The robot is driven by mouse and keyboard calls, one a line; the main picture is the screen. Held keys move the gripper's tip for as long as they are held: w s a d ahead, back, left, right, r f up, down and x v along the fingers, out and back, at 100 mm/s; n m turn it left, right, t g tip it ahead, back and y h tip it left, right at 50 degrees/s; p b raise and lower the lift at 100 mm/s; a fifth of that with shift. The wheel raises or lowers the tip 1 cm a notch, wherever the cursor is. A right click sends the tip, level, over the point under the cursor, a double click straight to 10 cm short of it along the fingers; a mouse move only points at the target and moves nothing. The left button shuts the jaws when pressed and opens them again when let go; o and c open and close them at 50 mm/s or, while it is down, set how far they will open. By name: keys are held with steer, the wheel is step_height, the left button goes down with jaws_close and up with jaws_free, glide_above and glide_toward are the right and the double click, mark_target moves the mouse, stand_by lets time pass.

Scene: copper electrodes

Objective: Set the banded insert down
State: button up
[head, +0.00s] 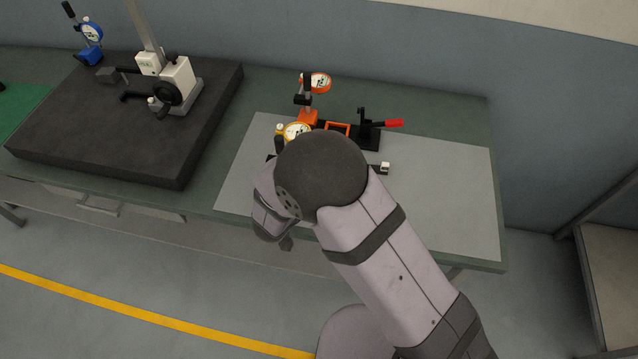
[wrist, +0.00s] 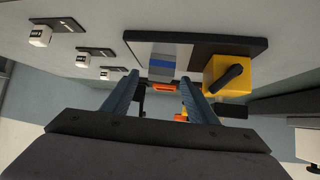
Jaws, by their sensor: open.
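A block with blue and grey bands (wrist: 162,67), which I take to be the banded insert, lies on a pale plate with a dark border (wrist: 205,46) in the wrist view. My gripper (wrist: 160,79) is open, with its two fingertips apart. The banded block shows between and just beyond the tips; I cannot tell whether either finger touches it. In the head view my own arm hides the fingers and the block.
A yellow dial-gauge base (wrist: 226,76) stands close to the right finger. Several white blocks on dark plates (wrist: 82,60) lie at the left. In the head view, an orange gauge stand (head: 308,116) and a red-handled clamp (head: 368,130) stand behind my wrist. The mat's right side (head: 450,190) is clear.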

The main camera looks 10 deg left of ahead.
steer(key=shift+p+x, duration=0.3)
steer(key=shift+x, duration=1.3)
steer(key=shift+c, duration=0.3)
jaws_close()
steer(key=shift+r, duration=0.15)
